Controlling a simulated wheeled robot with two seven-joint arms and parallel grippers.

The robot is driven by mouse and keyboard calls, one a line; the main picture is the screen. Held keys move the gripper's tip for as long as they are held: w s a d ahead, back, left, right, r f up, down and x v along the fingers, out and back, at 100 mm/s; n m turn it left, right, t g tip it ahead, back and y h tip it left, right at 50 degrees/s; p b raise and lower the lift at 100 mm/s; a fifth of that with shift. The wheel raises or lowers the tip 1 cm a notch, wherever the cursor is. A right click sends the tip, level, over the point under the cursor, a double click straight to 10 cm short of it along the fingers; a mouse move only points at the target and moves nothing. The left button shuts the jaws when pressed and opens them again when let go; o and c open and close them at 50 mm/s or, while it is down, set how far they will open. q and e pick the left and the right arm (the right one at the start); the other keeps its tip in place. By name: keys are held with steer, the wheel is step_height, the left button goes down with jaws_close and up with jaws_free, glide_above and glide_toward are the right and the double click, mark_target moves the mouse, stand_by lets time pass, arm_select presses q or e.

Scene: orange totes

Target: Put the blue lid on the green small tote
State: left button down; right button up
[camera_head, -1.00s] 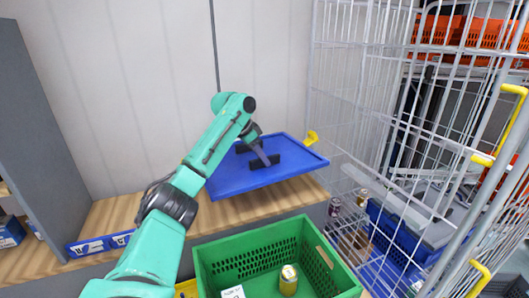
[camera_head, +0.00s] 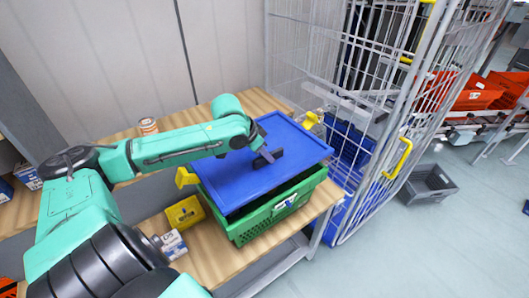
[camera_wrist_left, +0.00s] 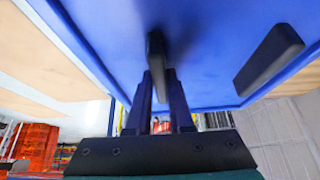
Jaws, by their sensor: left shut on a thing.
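The blue lid (camera_head: 240,182) is held over the green small tote (camera_head: 250,229) in the head view. It covers most of the tote's opening and looks slightly tilted, with a dark gap along the front right side. I cannot tell whether it touches the rim. My left gripper (camera_head: 262,157) is shut on a black handle on the lid's upper face. In the left wrist view the gripper (camera_wrist_left: 158,82) grips one black handle, and the lid (camera_wrist_left: 205,40) fills the top; a second handle is at the right. The tote's contents are hidden. My right gripper is not in view.
The tote stands on a wooden bench (camera_head: 237,261). A yellow bin (camera_head: 184,212) and small box (camera_head: 171,244) are left of it, and a can (camera_head: 148,126) behind. A wire cage (camera_head: 345,75) stands close at the right. A grey crate (camera_head: 428,184) is on the floor.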

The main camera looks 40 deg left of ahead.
arm_select(q)
step_height(320, 180, down, 2)
steer(key=b, duration=0.2)
steer(key=shift+b, duration=0.3)
steer(key=shift+f+b, duration=0.55)
steer(key=shift+f, duration=1.65)
steer(key=shift+f+p, duration=0.1)
steer(key=shift+p, duration=0.2)
steer(key=shift+f, duration=0.2)
steer(key=c, duration=0.7)
jaws_free()
steer(key=shift+s, duration=0.1)
